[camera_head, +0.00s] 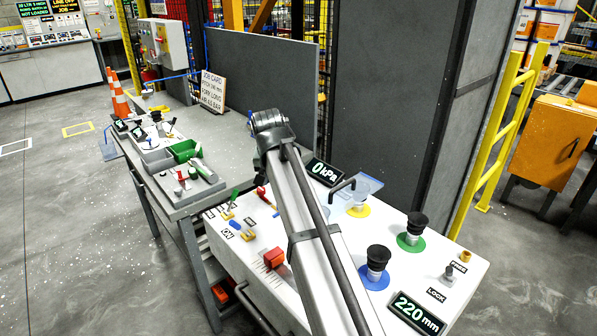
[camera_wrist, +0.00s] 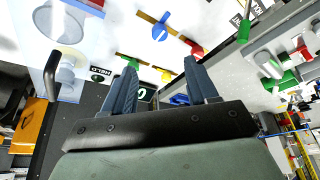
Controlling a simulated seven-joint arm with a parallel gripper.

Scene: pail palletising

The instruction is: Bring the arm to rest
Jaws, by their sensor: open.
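My arm (camera_head: 308,225) reaches up from the bottom of the head view, over the white console, to the wrist end near the picture's centre. The fingers cannot be made out there. In the wrist view the two dark blue fingers of my gripper (camera_wrist: 164,75) stand well apart with nothing between them. Console fittings show beyond the fingers, and I see no contact with them.
The white console (camera_head: 232,262) carries a blue-ringed black cup (camera_head: 376,262), a green-ringed one (camera_head: 412,232), a red lever block (camera_head: 274,260) and several small switches. The grey bench (camera_head: 232,150) with trays adjoins it. A grey panel (camera_head: 285,75) stands behind; a yellow rail (camera_head: 505,125) is right.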

